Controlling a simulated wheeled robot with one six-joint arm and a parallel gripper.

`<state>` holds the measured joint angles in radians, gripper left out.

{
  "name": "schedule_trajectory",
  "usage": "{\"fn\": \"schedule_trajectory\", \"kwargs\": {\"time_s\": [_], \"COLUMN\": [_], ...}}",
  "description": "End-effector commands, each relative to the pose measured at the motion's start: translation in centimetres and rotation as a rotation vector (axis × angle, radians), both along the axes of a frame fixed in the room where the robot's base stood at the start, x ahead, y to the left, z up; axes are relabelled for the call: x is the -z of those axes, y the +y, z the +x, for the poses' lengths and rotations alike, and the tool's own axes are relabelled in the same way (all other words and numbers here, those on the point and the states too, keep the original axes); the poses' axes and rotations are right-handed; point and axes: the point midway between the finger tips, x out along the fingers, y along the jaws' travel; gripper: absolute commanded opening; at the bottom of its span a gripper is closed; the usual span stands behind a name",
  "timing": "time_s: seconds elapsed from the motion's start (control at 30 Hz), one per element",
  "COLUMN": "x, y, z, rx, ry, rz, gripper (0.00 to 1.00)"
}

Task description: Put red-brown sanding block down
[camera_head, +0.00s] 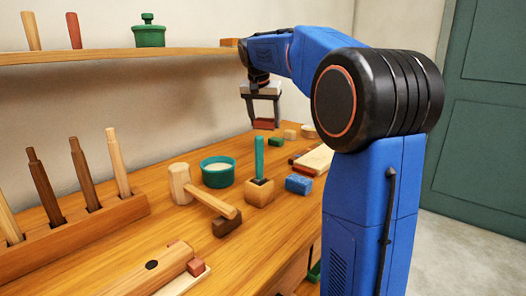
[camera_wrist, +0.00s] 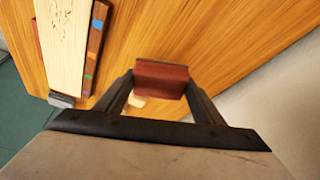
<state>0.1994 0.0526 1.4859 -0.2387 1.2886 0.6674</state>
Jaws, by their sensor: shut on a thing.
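My gripper (camera_head: 263,106) is at the far end of the wooden bench (camera_head: 125,232), below the shelf's right end. It is shut on the red-brown sanding block (camera_head: 264,124), which hangs between the fingertips. The wrist view also shows the sanding block (camera_wrist: 161,80) between the two dark fingers of my gripper (camera_wrist: 163,90). The block looks held over the bench top; the exact gap under it cannot be told. A pale piece lies partly hidden behind the block and a finger in the wrist view.
A pale board (camera_head: 314,160), a blue block (camera_head: 298,184), a green block (camera_head: 275,142) and a small light block (camera_head: 290,134) lie nearby. A green bowl (camera_head: 218,176) and a mallet (camera_head: 203,190) stand nearer. Bare bench shows right of the block in the wrist view.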

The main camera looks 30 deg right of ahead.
Motion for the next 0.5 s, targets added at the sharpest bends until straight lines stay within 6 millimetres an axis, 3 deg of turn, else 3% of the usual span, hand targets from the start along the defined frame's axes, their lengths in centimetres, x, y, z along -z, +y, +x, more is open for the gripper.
{"fn": "schedule_trajectory", "kwargs": {"time_s": [0.3,0.5], "x": [4.5,5.9], "y": [0.3,0.2], "z": [0.1,0.1], "rx": [-0.007,-0.007], "ry": [0.004,0.002], "rz": [-0.001,0.0], "gripper": [0.41,0.41]}}
